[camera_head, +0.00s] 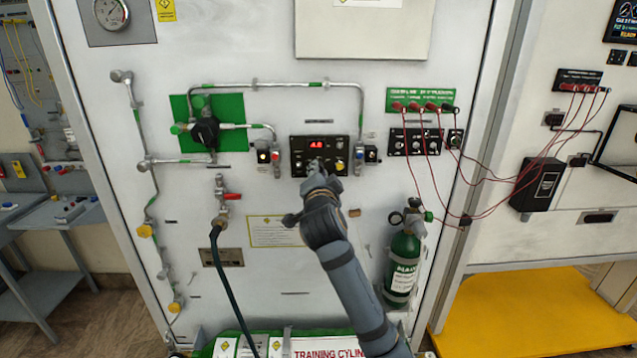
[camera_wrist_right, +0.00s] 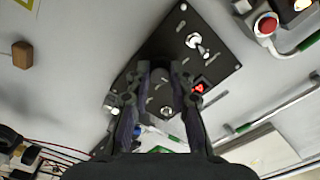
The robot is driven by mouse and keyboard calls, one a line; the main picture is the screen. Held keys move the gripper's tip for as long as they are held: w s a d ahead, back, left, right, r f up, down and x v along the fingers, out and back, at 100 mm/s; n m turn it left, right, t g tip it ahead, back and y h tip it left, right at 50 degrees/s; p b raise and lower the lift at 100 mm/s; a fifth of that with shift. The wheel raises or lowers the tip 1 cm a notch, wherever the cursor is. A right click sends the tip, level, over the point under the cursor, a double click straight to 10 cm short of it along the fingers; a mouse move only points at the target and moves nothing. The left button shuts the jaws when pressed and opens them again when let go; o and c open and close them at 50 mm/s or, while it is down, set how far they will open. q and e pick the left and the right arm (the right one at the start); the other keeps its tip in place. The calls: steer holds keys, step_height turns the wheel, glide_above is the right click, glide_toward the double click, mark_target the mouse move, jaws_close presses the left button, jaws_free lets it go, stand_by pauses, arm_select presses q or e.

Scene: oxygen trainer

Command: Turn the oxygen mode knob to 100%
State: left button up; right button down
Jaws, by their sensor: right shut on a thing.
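The black oxygen control panel (camera_head: 341,146) is on the white wall, with a red lit display (camera_head: 316,144) in its upper part. My right gripper (camera_head: 317,168) is at the panel's lower middle, and its arm comes up from below. In the right wrist view, the panel (camera_wrist_right: 220,58) is tilted and my right gripper's two fingers (camera_wrist_right: 161,76) are shut on a dark knob (camera_wrist_right: 163,92) between them. The fingers and the view angle hide most of the knob, and I cannot read its setting. My left gripper is not in view.
Pipes (camera_head: 300,85) run above the panel. Red cables (camera_head: 488,180) hang at the right, above a green cylinder (camera_head: 404,262). A brown peg (camera_wrist_right: 22,55) shows in the wrist view.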

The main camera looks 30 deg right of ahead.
steer(key=shift+m+b, duration=0.3)
steer(key=shift+m, duration=0.1)
steer(key=c, duration=1.2)
jaws_free()
steer(key=v, duration=0.7)
steer(key=shift+s+a, duration=0.15)
steer(key=shift+s, duration=0.05)
